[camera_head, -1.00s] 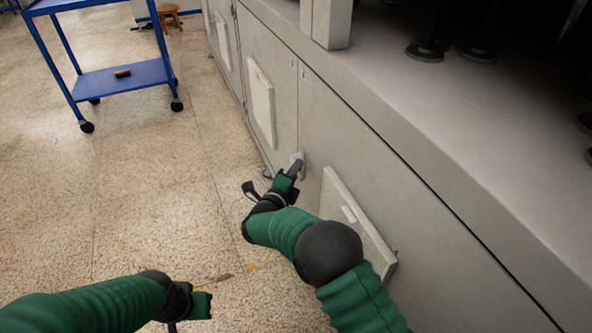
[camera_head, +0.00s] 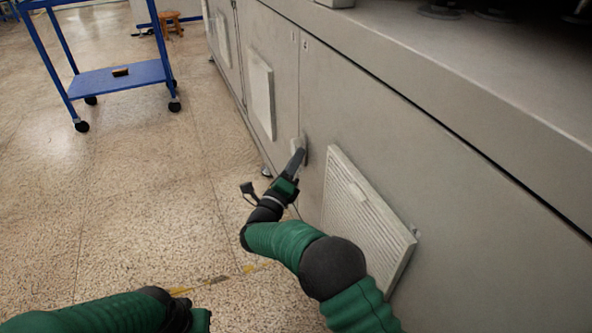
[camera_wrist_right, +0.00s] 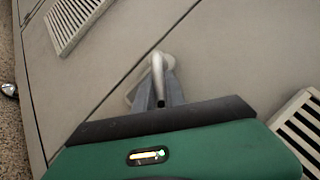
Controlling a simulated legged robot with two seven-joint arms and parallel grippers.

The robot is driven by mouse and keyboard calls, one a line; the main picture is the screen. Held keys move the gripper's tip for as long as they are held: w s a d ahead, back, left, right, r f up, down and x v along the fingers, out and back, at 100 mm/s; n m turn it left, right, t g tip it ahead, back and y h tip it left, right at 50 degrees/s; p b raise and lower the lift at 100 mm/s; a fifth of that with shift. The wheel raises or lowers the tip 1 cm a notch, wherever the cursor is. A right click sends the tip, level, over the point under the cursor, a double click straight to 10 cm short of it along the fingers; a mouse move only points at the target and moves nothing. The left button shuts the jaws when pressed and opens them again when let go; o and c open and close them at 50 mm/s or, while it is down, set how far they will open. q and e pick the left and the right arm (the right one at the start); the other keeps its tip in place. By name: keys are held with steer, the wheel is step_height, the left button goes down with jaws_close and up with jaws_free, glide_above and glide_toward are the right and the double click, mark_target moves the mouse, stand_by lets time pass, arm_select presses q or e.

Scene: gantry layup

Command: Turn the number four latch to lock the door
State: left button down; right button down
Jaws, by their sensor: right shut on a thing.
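The latch (camera_head: 302,146) is a light handle on the grey cabinet front, beside the vertical door seam. My right gripper (camera_head: 298,158) reaches up to it and covers most of it in the head view. In the right wrist view the pale latch handle (camera_wrist_right: 157,72) stands between the two grey fingers of my right gripper (camera_wrist_right: 157,90), which are shut on it. The door (camera_head: 400,150) is the large grey panel right of the seam and looks flush with its neighbour. My left gripper (camera_head: 198,320) is at the bottom edge, partly cut off, away from the cabinet; its fingers are not clear.
A louvred vent (camera_head: 360,215) sticks out from the door, close to my right forearm. Another vent (camera_head: 262,95) is on the panel to the left. A blue cart (camera_head: 115,80) stands at the upper left. The speckled floor (camera_head: 150,200) between is clear.

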arm_select(q)
steer(key=shift+s+b+x, duration=0.15)
steer(key=shift+b+x, duration=0.35)
steer(key=shift+x, duration=0.25)
steer(key=shift+s+b+x, duration=0.2)
steer(key=shift+b+x, duration=0.3)
steer(key=shift+x, duration=0.2)
arm_select(e)
steer(key=shift+w+d+f+m+h, duration=0.1)
steer(key=shift+f+m+h, duration=0.4)
steer(key=shift+f+m, duration=0.2)
arm_select(q)
steer(key=shift+f, duration=0.1)
arm_select(e)
steer(key=c, duration=1.5)
jaws_free()
steer(key=shift+w, duration=0.1)
steer(key=shift+o, duration=0.5)
steer(key=shift+r, duration=0.25)
